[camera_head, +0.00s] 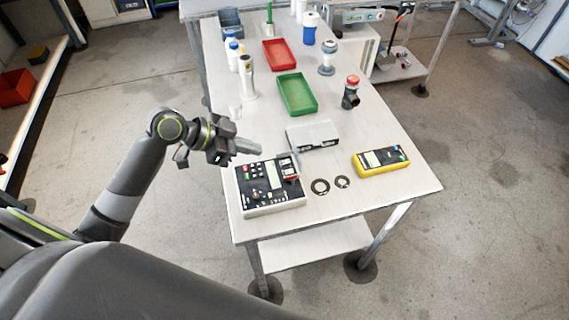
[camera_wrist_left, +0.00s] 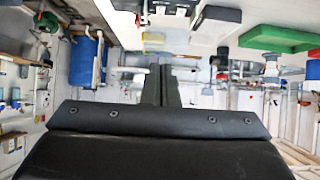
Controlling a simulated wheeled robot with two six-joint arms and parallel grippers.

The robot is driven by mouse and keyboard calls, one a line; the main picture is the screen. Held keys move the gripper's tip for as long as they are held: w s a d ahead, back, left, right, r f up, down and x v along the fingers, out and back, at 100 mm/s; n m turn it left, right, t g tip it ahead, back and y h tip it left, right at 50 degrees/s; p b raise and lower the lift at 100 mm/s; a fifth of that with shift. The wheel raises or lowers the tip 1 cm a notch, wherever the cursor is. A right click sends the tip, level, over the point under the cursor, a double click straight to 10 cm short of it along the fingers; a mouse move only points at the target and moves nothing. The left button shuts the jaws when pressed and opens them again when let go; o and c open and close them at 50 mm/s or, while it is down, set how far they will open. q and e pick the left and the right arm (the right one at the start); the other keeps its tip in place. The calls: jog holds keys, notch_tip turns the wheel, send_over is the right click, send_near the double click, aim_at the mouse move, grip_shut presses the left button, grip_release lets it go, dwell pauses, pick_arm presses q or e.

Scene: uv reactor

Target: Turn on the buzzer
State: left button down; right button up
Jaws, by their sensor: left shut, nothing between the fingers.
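A grey-white control box (camera_head: 270,203) with a black panel, a pale display, knobs and several coloured buttons sits at the near left of the table. No part is clearly labelled as the buzzer, and the small markings are unreadable. My left gripper (camera_head: 258,150) is shut and empty, above and just behind the box's back edge, apart from it as far as I can tell. Its closed fingers (camera_wrist_left: 162,85) also show in the left wrist view. My right gripper is not in view.
Behind the box lies a grey case (camera_head: 312,134). A yellow meter (camera_head: 381,161) and two dark rings (camera_head: 320,187) lie to the right. A red-topped black device (camera_head: 351,92), a green tray (camera_head: 297,108), a red tray (camera_head: 279,67) and bottles (camera_head: 233,52) stand farther back.

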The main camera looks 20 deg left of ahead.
pick_arm(q)
jog(key=p, duration=0.2)
send_over(286, 172)
jog(key=f, duration=0.5)
jog(key=shift+s+a+f, duration=0.15)
jog(key=shift+a+f, duration=0.1)
jog(key=shift+f, duration=0.05)
notch_tip(286, 172, down, 2)
jog(key=shift+f+p, duration=0.2)
jog(key=shift+p, duration=0.3)
jog(key=shift+f, duration=0.75)
jog(key=shift+d+f, duration=0.1)
jog(key=shift+f, duration=0.25)
jog(key=shift+r, duration=0.1)
jog(key=shift+d, duration=0.1)
